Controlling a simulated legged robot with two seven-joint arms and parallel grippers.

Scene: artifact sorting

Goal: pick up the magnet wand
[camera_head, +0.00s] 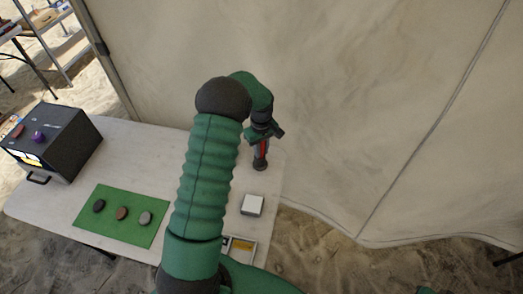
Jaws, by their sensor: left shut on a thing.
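My left arm reaches up across the middle of the head view and bends down at its far end. My left gripper (262,134) is shut on the magnet wand (262,152), near the right back part of the table. The wand is upright, with a red and grey shaft and a dark lower end. Its upper part is hidden by the gripper. I cannot tell whether its lower end touches the table. My right gripper is not in view.
The pale table (150,145) holds a green mat (117,232) with three stones, a black box (60,140) with a purple knob at left, a small white block (252,204), and a tray (249,240) partly behind my arm. A tent wall stands behind.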

